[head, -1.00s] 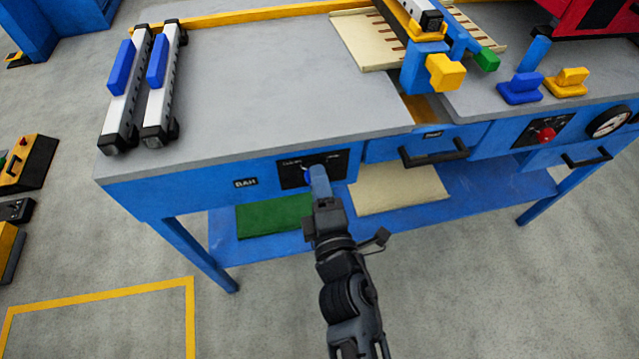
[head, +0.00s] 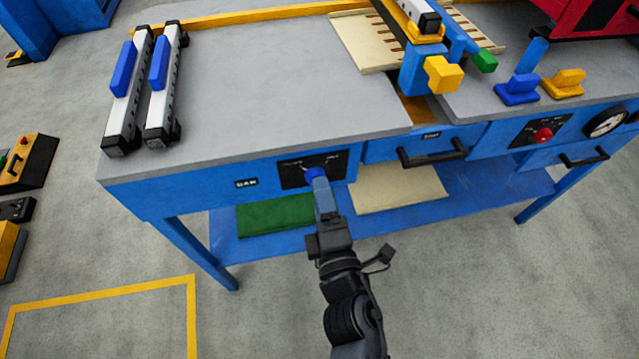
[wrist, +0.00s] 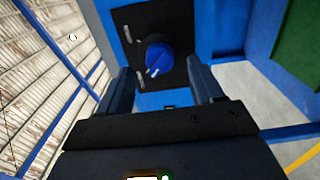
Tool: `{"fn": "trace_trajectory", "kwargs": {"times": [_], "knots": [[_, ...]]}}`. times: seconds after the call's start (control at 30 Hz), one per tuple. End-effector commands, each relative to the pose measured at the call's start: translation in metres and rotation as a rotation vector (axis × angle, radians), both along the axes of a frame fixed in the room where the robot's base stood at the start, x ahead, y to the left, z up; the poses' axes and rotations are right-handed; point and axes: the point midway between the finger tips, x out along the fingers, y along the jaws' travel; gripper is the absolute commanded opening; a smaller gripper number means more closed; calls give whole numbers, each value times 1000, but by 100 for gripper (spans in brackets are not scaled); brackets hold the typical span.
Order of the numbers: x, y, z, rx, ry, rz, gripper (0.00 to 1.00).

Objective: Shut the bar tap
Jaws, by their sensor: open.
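The bar tap is a blue round knob (head: 315,172) on a black plate (head: 288,177) on the bench front, beside a small dark label. In the wrist view the knob (wrist: 158,57) has a white pointer mark. The mark points down and slightly left, towards the lower of two small white markings on the plate; I cannot read them. My gripper (head: 321,190) is open and empty in front of the knob. In the wrist view its fingers (wrist: 160,78) stand apart on either side of and short of the knob, with a gap visible.
The grey bench top (head: 270,80) overhangs the plate. A drawer handle (head: 432,152) sticks out to the right. A lower shelf holds a green board (head: 275,214) and a cream board (head: 398,188). The floor in front is clear.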

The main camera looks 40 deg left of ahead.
Motion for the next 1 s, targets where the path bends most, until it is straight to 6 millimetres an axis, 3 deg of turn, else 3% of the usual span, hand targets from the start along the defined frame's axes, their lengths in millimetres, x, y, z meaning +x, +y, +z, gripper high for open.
{"fn": "trace_trajectory", "kwargs": {"times": [0.3, 1.0], "knots": [[-27, -31, 0, -2, 1, 0, 66], [-30, -38, -1, 4, 8, -5, 66]]}}
